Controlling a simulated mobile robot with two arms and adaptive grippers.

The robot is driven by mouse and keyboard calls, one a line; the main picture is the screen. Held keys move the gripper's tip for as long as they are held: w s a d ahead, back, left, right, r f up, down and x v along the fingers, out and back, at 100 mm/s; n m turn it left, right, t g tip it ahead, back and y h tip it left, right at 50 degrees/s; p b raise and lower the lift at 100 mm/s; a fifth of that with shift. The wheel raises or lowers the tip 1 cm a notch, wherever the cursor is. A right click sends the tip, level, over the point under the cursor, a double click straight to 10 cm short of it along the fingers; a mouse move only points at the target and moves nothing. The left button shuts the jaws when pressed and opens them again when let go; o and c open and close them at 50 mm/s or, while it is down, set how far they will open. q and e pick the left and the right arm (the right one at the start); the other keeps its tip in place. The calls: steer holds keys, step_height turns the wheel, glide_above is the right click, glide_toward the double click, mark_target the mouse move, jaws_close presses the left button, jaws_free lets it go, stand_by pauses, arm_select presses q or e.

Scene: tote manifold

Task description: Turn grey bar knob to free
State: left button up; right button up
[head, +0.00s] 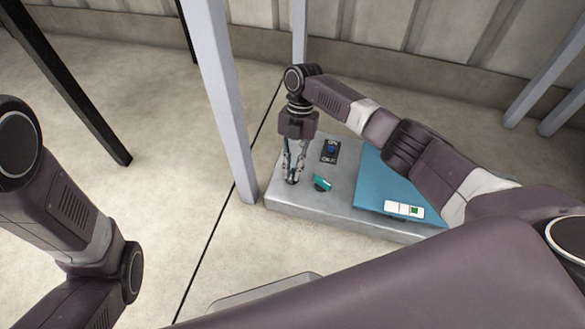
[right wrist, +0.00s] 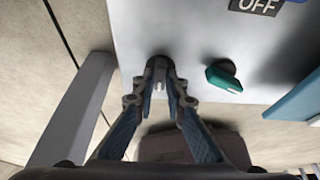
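The grey bar knob (right wrist: 158,72) is on the light grey top of the box, near its left end. It is mostly covered by my fingertips, and a small pale mark shows between them. Which way the knob points is hard to tell. My right gripper (head: 292,178) reaches straight down onto it. In the right wrist view the two blue-padded fingers (right wrist: 160,88) converge at the knob, one on each side, and look closed on it. Part of my left arm shows at the left of the head view, but its gripper is out of the frame.
A teal knob (head: 321,184) sits close to the right of my fingers. Behind it is a blue ON/OFF switch (head: 330,151). A raised blue panel (head: 376,180) carries a white and green switch (head: 404,209). A grey post (head: 224,110) stands just left of the box.

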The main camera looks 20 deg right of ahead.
steer(key=o, duration=0.4)
steer(key=shift+c, duration=0.2)
steer(key=v, duration=1.2)
steer(key=shift+a+r, duration=0.1)
